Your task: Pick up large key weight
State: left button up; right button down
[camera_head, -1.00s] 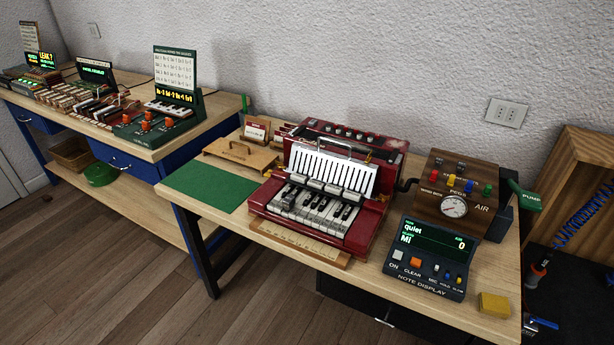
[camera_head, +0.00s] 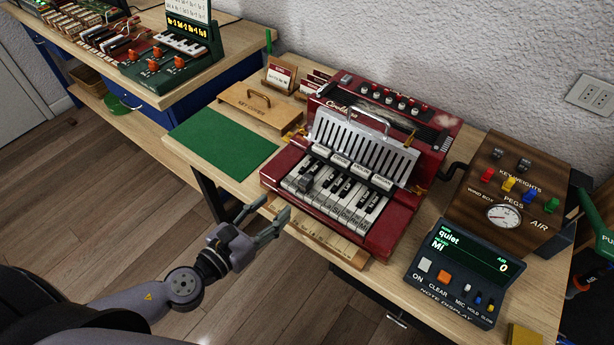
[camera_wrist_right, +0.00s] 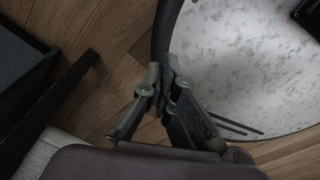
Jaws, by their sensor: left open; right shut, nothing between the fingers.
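Two small dark key weights stand on top of the wooden wind box, one at left (camera_head: 497,153) and one at right (camera_head: 524,165), behind the coloured pegs. I cannot tell which of these dark pieces is the large key weight. My left gripper (camera_head: 277,213) is open and empty, in front of the accordion's near left corner. My right gripper (camera_wrist_right: 163,76) is shut and empty in the right wrist view, away from these objects.
The red accordion (camera_head: 390,158) fills the bench middle, with a wooden ruler strip (camera_head: 312,235) before it. The note display (camera_head: 460,265) stands at right front. A green mat (camera_head: 222,143) lies bare at left.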

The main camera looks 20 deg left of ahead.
aim_at(302, 183)
pick_arm(q)
jog(key=p+x, duration=0.2)
jog(key=x, duration=0.5)
jog(key=shift+w, duration=0.15)
jog(key=p+x, duration=0.1)
jog(key=x, duration=0.3)
jog(key=shift+w+d+f, duration=0.1)
jog(key=shift+w+d, duration=0.2)
jog(key=shift+w+d+f, duration=0.15)
jog(key=shift+w+d, duration=0.05)
jog(key=shift+w, duration=0.25)
jog(key=shift+s, duration=0.1)
grip_shut()
pick_arm(e)
jog(key=shift+w+r, duration=0.25)
jog(key=shift+r, duration=0.35)
jog(key=shift+w+r, duration=0.3)
jog(key=shift+r, duration=0.35)
jog(key=shift+w+r, duration=0.25)
jog(key=shift+r, duration=0.35)
